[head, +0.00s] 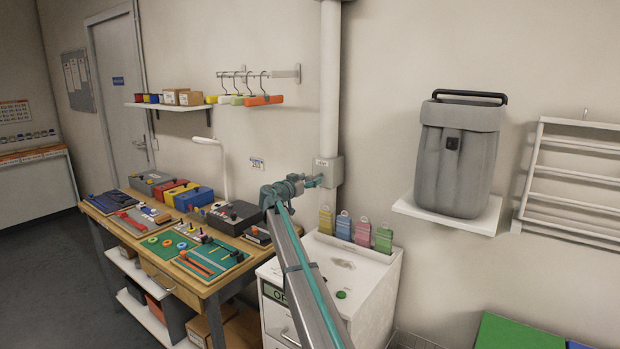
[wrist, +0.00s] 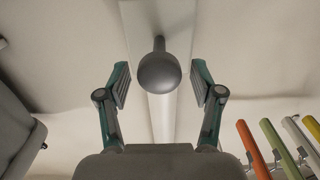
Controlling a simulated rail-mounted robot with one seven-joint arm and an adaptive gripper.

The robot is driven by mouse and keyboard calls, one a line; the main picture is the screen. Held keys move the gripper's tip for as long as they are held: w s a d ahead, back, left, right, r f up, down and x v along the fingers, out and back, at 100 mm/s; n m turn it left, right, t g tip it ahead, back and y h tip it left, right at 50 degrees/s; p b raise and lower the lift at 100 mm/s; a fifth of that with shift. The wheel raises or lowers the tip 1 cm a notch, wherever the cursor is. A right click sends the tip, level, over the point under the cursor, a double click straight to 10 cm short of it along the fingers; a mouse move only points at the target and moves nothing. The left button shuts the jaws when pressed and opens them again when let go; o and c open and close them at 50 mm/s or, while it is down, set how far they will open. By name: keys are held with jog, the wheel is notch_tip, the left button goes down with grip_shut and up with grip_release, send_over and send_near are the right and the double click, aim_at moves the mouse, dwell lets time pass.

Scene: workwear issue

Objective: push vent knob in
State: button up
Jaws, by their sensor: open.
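The vent knob (wrist: 158,72) is a dark grey ball on a short stem in the middle of the wrist view. Behind it is a pale box on the wall pipe; this grey vent box (head: 328,168) also shows in the head view. My gripper (wrist: 160,83) is open, with one finger on each side of the knob and a clear gap on both sides. In the head view my gripper (head: 314,182) is in front of the vent box, and I cannot make out the knob there.
A white pipe (head: 331,80) runs up the wall. Coloured hangers (head: 262,100) hang to the left. A workbench (head: 214,290) with boxes and a lamp, and a white cabinet (head: 375,290), are below.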

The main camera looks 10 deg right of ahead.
jog(key=shift+w+d, duration=0.25)
jog(key=shift+c, duration=0.3)
grip_shut()
